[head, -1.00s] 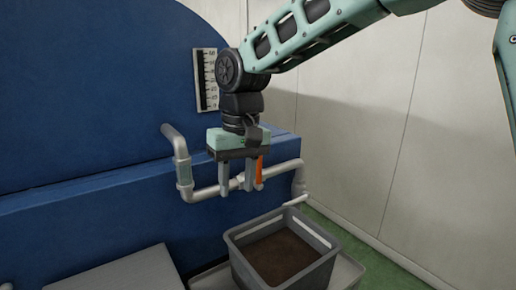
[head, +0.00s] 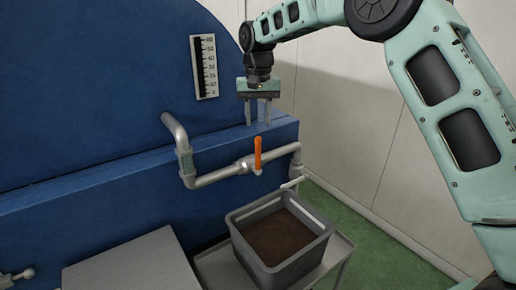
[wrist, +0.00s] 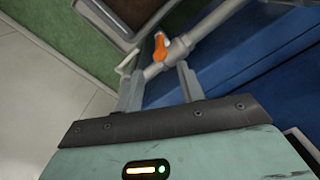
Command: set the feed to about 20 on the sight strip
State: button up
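The sight strip (head: 204,68) is a white upright scale with dark marks on the blue machine housing. Its level is too small to read surely. An orange valve handle (head: 258,154) stands roughly upright on the grey pipe (head: 218,176) below and right of the strip. My gripper (head: 258,122) is open and empty, fingers pointing down, above the handle and apart from it. In the wrist view the handle (wrist: 161,48) shows beyond the gap between my two fingers (wrist: 159,72).
A grey crate (head: 240,243) of dark brown matter stands on a grey tray (head: 339,262) below the pipe's right end. A grey flat-topped block (head: 130,265) is at the front left. The pale wall (head: 345,130) closes the right side.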

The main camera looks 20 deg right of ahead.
aim_at(258, 144)
notch_tip(258, 144, down, 11)
jog(key=p, duration=0.2)
jog(key=shift+f+p, duration=0.15)
jog(key=shift+p, duration=0.2)
grip_shut()
